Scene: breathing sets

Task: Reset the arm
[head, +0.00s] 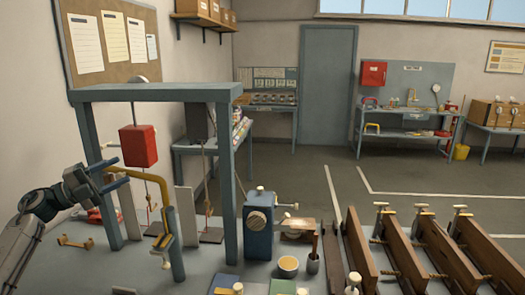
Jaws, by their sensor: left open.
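My left arm (45,205) comes in from the left edge and is raised above the bench. My left gripper (115,174) is open, with its two fingers pointing right at the left post of a blue-grey frame (160,92). I cannot tell whether a finger touches the post or a yellow curved bar (155,178) beside it. A red block (138,146) hangs inside the frame, just right of and above the gripper. My right gripper is not in view.
The bench (88,265) holds a small brass part (75,242), a blue vise-like block (259,225), a cream cup (288,266) and several wooden clamp beams (405,250) at right. Open floor (320,170) lies beyond. A corkboard (110,40) hangs on the left wall.

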